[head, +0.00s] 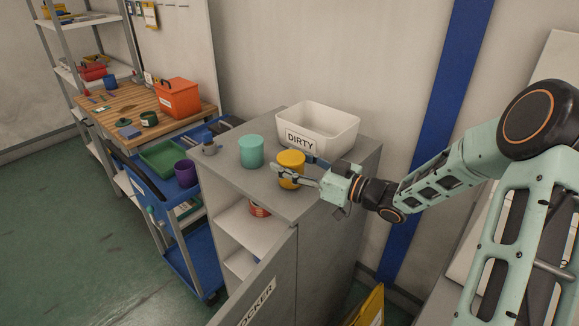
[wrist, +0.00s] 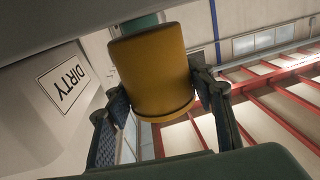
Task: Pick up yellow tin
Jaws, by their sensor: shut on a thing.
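The yellow tin (head: 291,164) is upright at the top of the grey locker (head: 240,189), near its right front part. My gripper (head: 293,172) reaches in from the right and is shut on the tin, one finger on each side of it. In the wrist view the yellow tin (wrist: 152,75) sits between the two finger pads of my gripper (wrist: 158,105). I cannot tell whether the tin's base touches the locker top.
A white bin (head: 340,127) labelled DIRTY stands behind the tin. The locker door (head: 268,290) hangs open in front. A blue cart (head: 150,190) stands left.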

